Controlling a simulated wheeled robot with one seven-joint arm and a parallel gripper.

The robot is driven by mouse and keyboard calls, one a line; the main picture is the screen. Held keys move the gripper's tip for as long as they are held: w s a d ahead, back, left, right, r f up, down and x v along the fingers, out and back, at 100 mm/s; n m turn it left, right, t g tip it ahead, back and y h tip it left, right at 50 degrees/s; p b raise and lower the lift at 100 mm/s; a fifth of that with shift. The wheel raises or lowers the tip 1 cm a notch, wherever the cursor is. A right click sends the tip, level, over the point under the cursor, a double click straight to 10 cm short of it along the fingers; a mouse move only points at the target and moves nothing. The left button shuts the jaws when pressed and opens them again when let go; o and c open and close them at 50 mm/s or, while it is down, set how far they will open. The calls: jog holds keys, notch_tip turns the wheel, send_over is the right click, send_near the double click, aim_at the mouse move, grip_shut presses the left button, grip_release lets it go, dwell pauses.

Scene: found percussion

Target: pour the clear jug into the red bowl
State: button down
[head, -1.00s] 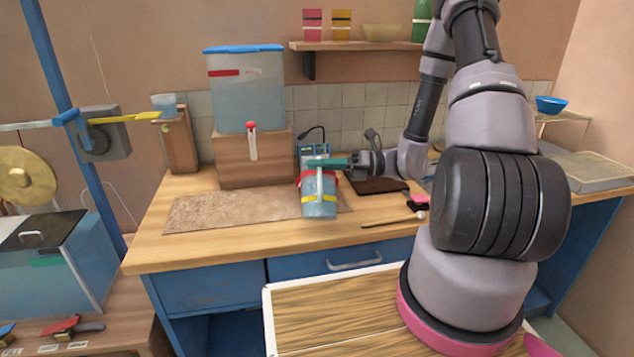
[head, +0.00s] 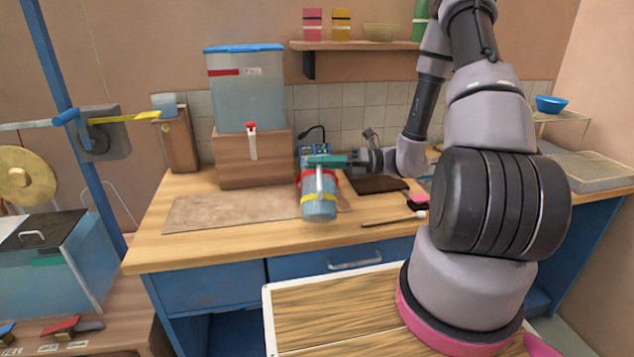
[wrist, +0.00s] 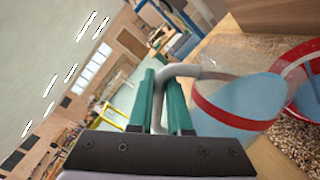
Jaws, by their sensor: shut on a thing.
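The clear jug (head: 319,209), with blue liquid, a yellow band and a pale handle, is held over the front of the workbench, slightly tilted. My gripper (head: 328,161) is shut on its handle; the green fingers (wrist: 160,90) clasp it in the wrist view, where the jug (wrist: 255,100) shows a red band. A red-rimmed round shape with blue inside, apparently the red bowl (wrist: 300,52), is at the right edge of the wrist view, close beside the jug. In the head view the bowl is largely hidden by the jug or cannot be told from its red band.
A speckled brown mat (head: 215,211) lies on the workbench (head: 240,245). A large blue-lidded tank (head: 247,95) with a red tap stands behind on a wooden block. A dark board (head: 376,184), a pink block and a thin stick lie right of the jug.

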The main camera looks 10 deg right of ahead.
jog(key=shift+w, duration=0.15)
jog(key=shift+w+d+r+m+p, duration=0.2)
jog(key=shift+w+r+m+p, duration=0.2)
jog(key=shift+w+r+m, duration=0.55)
dwell(3.2)
jog(key=shift+f+m, duration=0.15)
jog(key=shift+m, duration=0.1)
dwell(0.7)
